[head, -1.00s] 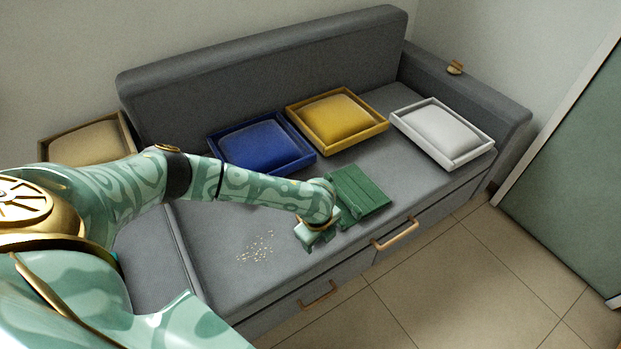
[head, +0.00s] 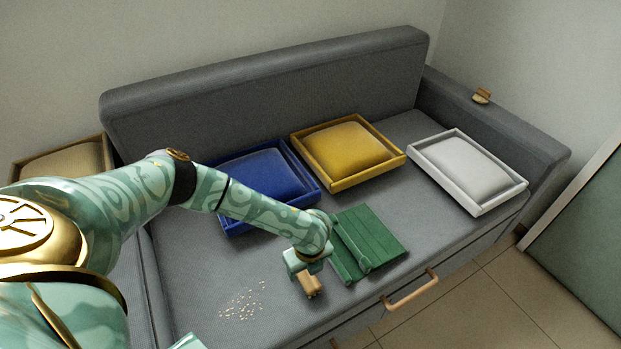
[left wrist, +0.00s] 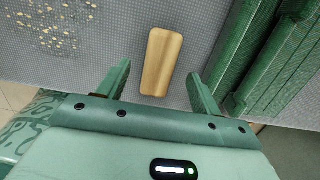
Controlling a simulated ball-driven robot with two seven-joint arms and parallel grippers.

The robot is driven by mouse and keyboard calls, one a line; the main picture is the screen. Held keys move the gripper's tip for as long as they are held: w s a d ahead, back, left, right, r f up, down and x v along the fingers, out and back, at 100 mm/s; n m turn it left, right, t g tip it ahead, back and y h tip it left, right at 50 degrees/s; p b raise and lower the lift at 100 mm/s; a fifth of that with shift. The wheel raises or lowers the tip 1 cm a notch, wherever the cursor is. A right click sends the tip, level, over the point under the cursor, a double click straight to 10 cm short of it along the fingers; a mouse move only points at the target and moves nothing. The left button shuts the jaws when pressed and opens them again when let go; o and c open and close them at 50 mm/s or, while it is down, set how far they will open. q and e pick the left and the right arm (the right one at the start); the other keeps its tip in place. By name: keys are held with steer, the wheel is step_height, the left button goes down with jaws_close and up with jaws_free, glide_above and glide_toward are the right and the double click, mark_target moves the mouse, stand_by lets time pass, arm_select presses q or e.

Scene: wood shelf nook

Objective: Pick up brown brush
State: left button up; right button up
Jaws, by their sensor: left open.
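A light brown wooden piece, which looks like the brown brush (head: 311,286), lies on the grey seat near its front edge. In the left wrist view the brush (left wrist: 162,62) lies between my left gripper's two green fingers, with a gap on each side. My left gripper (head: 307,271) is open and reaches down over the brush, hiding part of it in the head view. Its fingers also show in the left wrist view (left wrist: 159,75). The bristles cannot be made out. My right gripper is not in view.
A green folded item (head: 372,240) lies just right of the brush. Pale crumbs (head: 242,302) are scattered to the left. Blue (head: 232,226), yellow (head: 343,184) and white (head: 441,188) trays with cushions stand behind. A small brown object (head: 482,95) sits on the sofa arm.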

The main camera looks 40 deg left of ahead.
mark_target(307, 276)
arm_select(q)
steer(key=shift+f, duration=0.35)
step_height(307, 276, down, 4)
steer(key=b, duration=0.3)
steer(key=shift+s+d+f, duration=0.1)
steer(key=shift+f, duration=0.05)
steer(key=shift+f+b, duration=0.35)
steer(key=shift+b, duration=0.05)
steer(key=shift+r, duration=0.15)
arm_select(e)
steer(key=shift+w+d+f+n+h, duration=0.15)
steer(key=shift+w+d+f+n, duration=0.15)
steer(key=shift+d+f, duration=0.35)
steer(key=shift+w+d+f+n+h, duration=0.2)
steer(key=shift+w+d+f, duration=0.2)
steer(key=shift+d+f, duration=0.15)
arm_select(q)
steer(key=c, duration=1.1)
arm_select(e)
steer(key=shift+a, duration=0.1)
